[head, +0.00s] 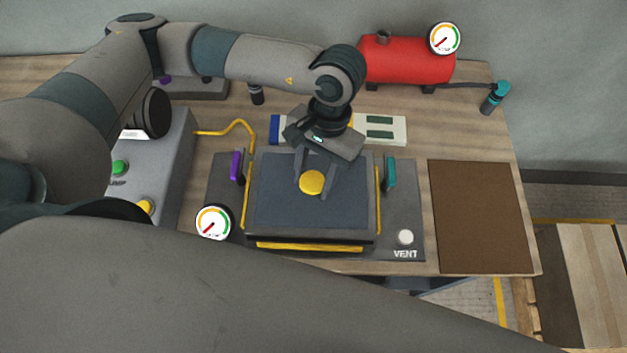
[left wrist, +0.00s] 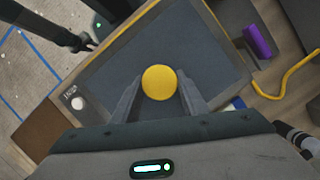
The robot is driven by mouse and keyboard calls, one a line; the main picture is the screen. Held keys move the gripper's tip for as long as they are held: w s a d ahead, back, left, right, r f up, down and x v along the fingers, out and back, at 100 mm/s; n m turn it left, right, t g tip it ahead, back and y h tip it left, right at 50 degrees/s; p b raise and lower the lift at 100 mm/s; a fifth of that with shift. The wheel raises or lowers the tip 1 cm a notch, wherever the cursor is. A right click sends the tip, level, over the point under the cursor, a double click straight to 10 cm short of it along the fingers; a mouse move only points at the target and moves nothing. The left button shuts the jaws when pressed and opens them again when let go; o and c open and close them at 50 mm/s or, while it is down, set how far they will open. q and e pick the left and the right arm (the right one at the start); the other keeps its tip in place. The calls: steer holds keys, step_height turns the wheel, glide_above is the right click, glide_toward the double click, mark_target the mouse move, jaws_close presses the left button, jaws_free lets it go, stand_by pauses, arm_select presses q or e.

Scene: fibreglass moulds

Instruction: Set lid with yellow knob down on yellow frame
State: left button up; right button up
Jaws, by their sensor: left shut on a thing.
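The lid (head: 270,205) is a dark blue-grey square plate with a round yellow knob (head: 312,182) near its middle. It lies over the yellow frame (head: 310,246), whose front bar and side edges show around it. Whether the lid touches the frame all round I cannot tell. My left gripper (head: 315,182) is shut on the yellow knob from above. In the left wrist view the knob (left wrist: 160,82) sits between both fingers, over the lid (left wrist: 140,45). My right gripper is not clearly seen in the head view; a dark arm end shows at the upper left of the wrist view.
A purple clamp handle (head: 236,167) and a teal one (head: 389,173) flank the lid. A gauge (head: 213,222) and a VENT button (head: 405,237) are at the front. A red tank (head: 405,62) stands behind. A brown mat (head: 480,215) lies bare at right.

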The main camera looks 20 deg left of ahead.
mark_target(315, 180)
arm_select(q)
step_height(315, 180, down, 3)
steer(key=shift+r+p, duration=0.2)
steer(key=shift+p, duration=0.55)
steer(key=shift+f, duration=0.15)
steer(key=shift+f, duration=0.15)
steer(key=o, duration=1.4)
